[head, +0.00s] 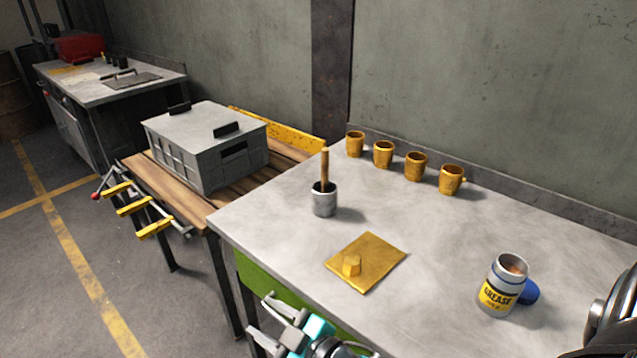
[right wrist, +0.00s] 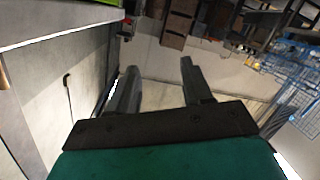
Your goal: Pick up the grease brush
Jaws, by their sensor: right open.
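The grease brush (head: 325,166) stands upright in a small grey metal cup (head: 325,204) near the back left of the grey workbench (head: 440,230). Only its wooden handle shows; its bristle end is hidden in the cup. My right gripper (head: 262,318) is in front of the bench's near edge, well apart from the brush and lower in the head view. It is open. In the right wrist view, its two dark fingers (right wrist: 160,88) stand apart with nothing between them. The brush does not show in that view. My left gripper is not in view.
A yellow plate (head: 380,258) with a small yellow block lies on the bench. A grease jar (head: 503,285) with a blue lid beside it stands at right. Several yellow mugs (head: 415,166) line the back. A grey crate (head: 205,150) sits on a wooden table at left.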

